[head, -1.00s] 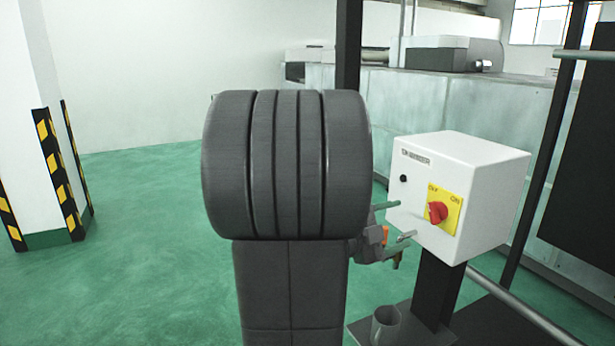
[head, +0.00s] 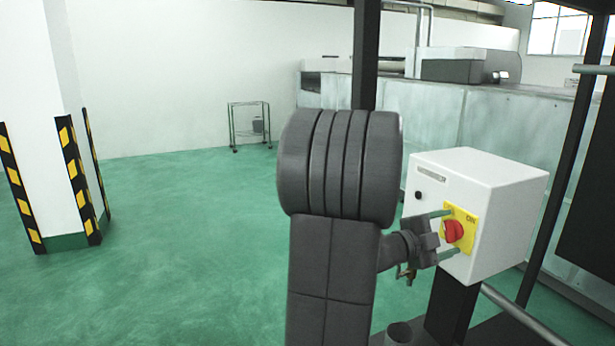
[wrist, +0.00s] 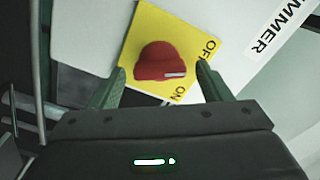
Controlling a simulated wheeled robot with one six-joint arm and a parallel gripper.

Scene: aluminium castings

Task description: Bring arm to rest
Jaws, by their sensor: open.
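My gripper (head: 455,232) is open in front of the white switch box (head: 500,200), with its two green fingers pointing at the box's front. A red rotary knob (head: 453,232) sits on a yellow plate (head: 472,215) marked OFF and ON. In the wrist view the red knob (wrist: 160,62) lies between my spread fingertips (wrist: 162,70), with gaps on both sides. A white mark on the knob faces the side with the lettering; I cannot tell its exact setting. Whether the fingers touch the plate is unclear.
The box stands on a dark post (head: 453,310) with a grey cup-like holder (head: 398,333) near its foot. Metal rails (head: 525,315) and dark uprights stand at right. A striped pillar (head: 75,190) and a wire cart (head: 249,125) are left. The green floor between is open.

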